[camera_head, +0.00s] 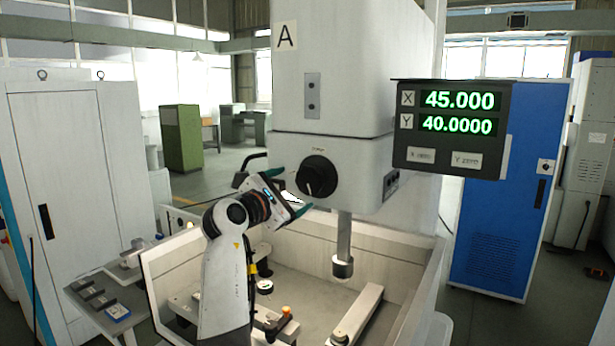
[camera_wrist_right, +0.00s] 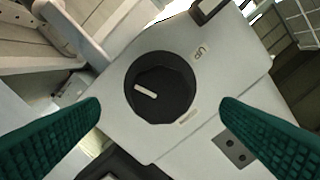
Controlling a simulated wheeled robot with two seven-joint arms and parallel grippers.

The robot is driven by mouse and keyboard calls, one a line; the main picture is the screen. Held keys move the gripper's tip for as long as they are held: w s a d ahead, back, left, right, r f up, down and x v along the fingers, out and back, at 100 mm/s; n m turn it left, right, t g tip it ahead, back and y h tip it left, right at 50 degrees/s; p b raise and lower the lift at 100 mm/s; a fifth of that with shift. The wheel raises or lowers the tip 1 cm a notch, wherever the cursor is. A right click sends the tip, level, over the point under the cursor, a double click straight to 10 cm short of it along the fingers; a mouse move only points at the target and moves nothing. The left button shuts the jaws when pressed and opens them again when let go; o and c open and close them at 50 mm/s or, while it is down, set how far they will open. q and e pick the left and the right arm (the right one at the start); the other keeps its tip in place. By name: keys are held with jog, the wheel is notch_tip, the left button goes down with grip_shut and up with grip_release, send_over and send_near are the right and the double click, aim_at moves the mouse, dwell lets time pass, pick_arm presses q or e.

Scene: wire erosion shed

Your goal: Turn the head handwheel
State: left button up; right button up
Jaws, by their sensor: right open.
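The head handwheel (camera_head: 317,176) is a round black knob on the front of the white machine head (camera_head: 334,70). In the right wrist view the handwheel (camera_wrist_right: 172,82) faces me near the middle, with a white mark on it pointing left and slightly up. A small label reading UP is beside it. My right gripper (camera_head: 288,191) is just left of the handwheel in the head view. Its green fingers are open and spread to either side of the handwheel in the wrist view, with nothing between them; I cannot tell any contact. My left gripper is not in view.
A side table (camera_head: 98,300) with small items stands at left. A blue cabinet (camera_head: 508,190) stands at right.

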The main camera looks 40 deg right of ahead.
aim_at(306, 182)
jog(key=p+x, duration=0.2)
jog(key=x, duration=0.4)
jog(key=shift+d+r, duration=0.1)
jog(key=shift+d, duration=0.25)
jog(key=shift+p+x, duration=0.45)
jog(key=shift+x, duration=0.35)
jog(key=shift+w+a, duration=0.1)
jog(key=shift+c, duration=0.2)
jog(key=c, duration=1)
jog(key=shift+o, duration=0.2)
